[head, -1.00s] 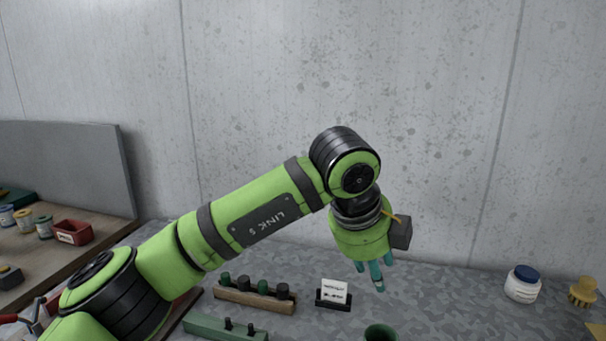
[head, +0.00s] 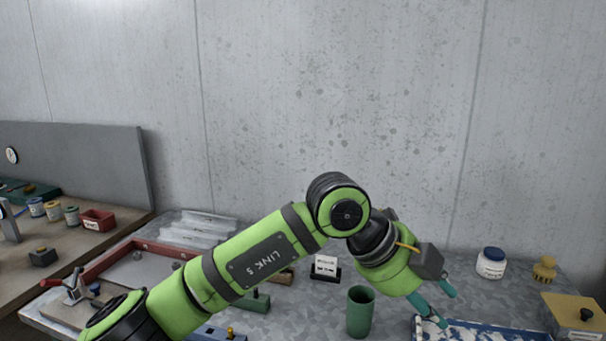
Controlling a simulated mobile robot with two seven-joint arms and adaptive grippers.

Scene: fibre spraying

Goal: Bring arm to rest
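My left arm (head: 258,262) reaches in from the lower left of the head view, with its wrist bent down to the right. My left gripper (head: 442,304) has teal fingers that stand apart with nothing seen between them. It hangs above the blue-and-white stained tray (head: 490,332), right of a green cup (head: 360,311). The cup stands upright and apart from the fingers. My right gripper is not in the view.
A white jar with a blue lid (head: 491,263), a yellow brush (head: 544,269) and a yellow box (head: 576,315) stand at the right. A small sign (head: 325,266) stands behind the cup. A red-edged frame (head: 139,268) and a red bin (head: 98,220) are at the left.

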